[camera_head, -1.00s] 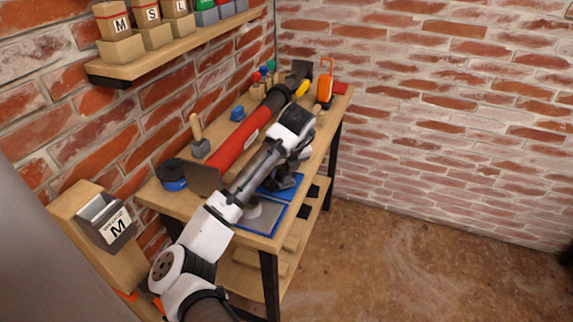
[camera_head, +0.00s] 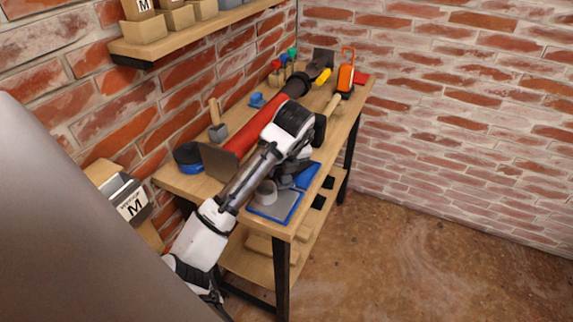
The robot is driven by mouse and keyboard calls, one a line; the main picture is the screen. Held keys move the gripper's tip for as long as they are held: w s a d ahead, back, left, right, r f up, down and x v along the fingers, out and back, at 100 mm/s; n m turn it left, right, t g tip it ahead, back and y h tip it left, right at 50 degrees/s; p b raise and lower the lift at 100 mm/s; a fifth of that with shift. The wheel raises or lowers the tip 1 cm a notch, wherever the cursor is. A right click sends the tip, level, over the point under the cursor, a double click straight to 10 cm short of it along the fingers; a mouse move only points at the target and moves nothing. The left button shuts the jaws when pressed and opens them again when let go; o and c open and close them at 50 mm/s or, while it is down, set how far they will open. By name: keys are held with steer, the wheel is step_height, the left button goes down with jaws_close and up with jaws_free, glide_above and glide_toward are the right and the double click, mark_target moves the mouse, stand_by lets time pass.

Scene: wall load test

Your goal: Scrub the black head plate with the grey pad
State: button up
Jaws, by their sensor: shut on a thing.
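A red tube with a black inner tube lies along the workbench. Its far end carries a black head plate (camera_head: 323,59); a dark brownish plate (camera_head: 219,162) stands at its near end. My gripper (camera_head: 294,178) is over the near right part of the bench, above a blue-rimmed tray (camera_head: 293,215), well short of the black plate. It is shut on what seems to be the grey pad, but the jaws and pad are mostly hidden by my wrist. A round light grey thing (camera_head: 266,191) shows beside the gripper at the tray.
A wooden mallet (camera_head: 216,121), a blue-black roll (camera_head: 188,157) and a blue item (camera_head: 257,99) lie left of the tube. An orange lantern-like thing (camera_head: 346,73) and yellow-handled tool (camera_head: 322,76) are near the far end. A shelf (camera_head: 190,34) overhangs at left. Floor at right is clear.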

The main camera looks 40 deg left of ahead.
steer(key=shift+r+p, duration=2.05)
steer(key=shift+r, duration=0.95)
steer(key=shift+r, duration=0.15)
steer(key=shift+r+p, duration=1.1)
steer(key=shift+r, duration=0.35)
steer(key=shift+f, duration=0.15)
